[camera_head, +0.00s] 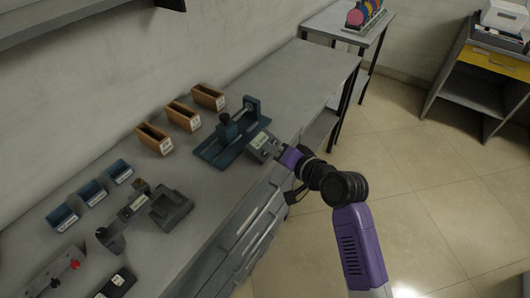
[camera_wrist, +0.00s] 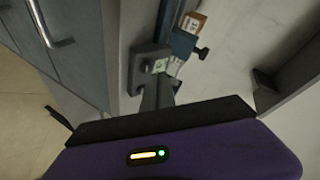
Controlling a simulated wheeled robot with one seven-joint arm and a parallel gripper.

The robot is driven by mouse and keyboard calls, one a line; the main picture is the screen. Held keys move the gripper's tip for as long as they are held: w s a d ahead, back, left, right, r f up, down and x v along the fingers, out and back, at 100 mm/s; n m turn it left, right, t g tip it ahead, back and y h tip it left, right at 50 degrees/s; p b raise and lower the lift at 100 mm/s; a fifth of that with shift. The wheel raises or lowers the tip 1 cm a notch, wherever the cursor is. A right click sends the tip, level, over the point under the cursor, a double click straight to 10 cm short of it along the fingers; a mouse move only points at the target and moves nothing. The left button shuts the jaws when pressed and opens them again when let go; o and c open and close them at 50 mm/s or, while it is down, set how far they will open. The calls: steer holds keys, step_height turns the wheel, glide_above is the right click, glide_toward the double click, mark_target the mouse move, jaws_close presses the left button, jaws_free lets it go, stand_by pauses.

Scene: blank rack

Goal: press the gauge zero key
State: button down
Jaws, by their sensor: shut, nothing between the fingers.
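A blue bench fixture (camera_head: 214,152) with upright posts stands on the grey bench. At its near right end is a small dark grey gauge box (camera_head: 262,142) with a pale green-white display. In the wrist view the gauge box (camera_wrist: 143,66) sits just beyond my fingertips, with its greenish display facing up. My gripper (camera_head: 279,151) is shut and empty, right at the box's near side. In the wrist view my gripper's fingers (camera_wrist: 157,88) overlap the box's lower edge, and I cannot tell if they touch it. The zero key is too small or hidden to make out.
Brown bins (camera_head: 154,140) and blue bins (camera_head: 91,192) line the bench's back. A dark grey stand (camera_head: 171,209) sits further left on the bench. Bare bench (camera_head: 290,75) lies beyond the fixture. Drawers (camera_head: 262,215) run below the front edge.

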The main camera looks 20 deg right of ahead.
steer(key=shift+w+a+f, duration=0.1)
steer(key=shift+w+f, duration=0.05)
steer(key=shift+f, duration=0.2)
steer(key=shift+w+a+f+b, duration=0.1)
steer(key=shift+f+b, duration=0.25)
steer(key=shift+b, duration=0.05)
stand_by(1.0)
steer(key=shift+r, duration=0.15)
steer(key=shift+s+d+r+p, duration=0.25)
steer(key=shift+r+p, duration=0.3)
steer(key=shift+p, duration=0.2)
steer(key=shift+r, duration=0.1)
steer(key=shift+s+d+r+p, duration=0.2)
steer(key=shift+s+r+p, duration=0.1)
steer(key=shift+r+p, duration=0.45)
steer(key=shift+s+d+r+p, duration=0.15)
steer(key=shift+s+r+p, duration=0.1)
steer(key=shift+r+p, duration=0.45)
steer(key=shift+s+d+r+p, duration=0.2)
steer(key=shift+s+r+p, duration=0.1)
steer(key=shift+r+p, duration=0.4)
